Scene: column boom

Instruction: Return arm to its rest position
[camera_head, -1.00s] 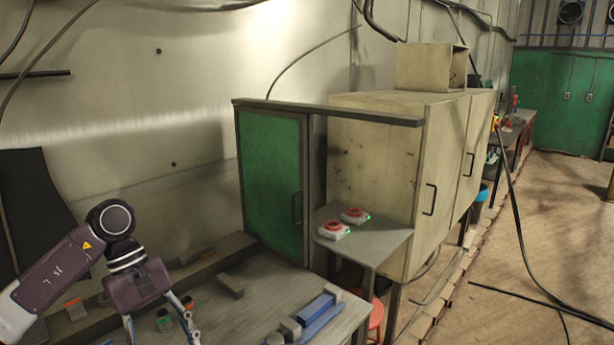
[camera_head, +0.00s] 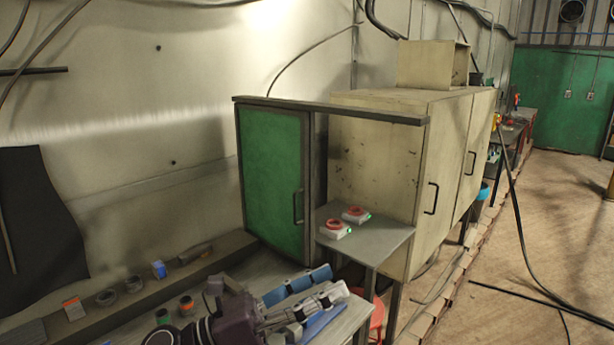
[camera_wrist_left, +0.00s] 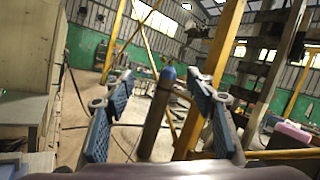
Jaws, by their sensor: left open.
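My left gripper (camera_head: 322,287) is low at the bottom middle of the head view, over the workbench and pointing right. Its dark purple wrist (camera_head: 235,322) is at the bottom edge. In the left wrist view the same gripper (camera_wrist_left: 160,78) shows two fingers with blue pads, spread well apart. Nothing is held between them. A dark cylinder (camera_wrist_left: 157,115) shows through the gap, farther off in the room. My right gripper is not in view.
The workbench (camera_head: 350,322) lies under the gripper, with a blue bar (camera_head: 322,322) close by. A grey shelf (camera_head: 365,242) with two red-topped devices stands just right. A green-doored cabinet (camera_head: 272,180) is behind. Open floor (camera_head: 500,270) lies at the right.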

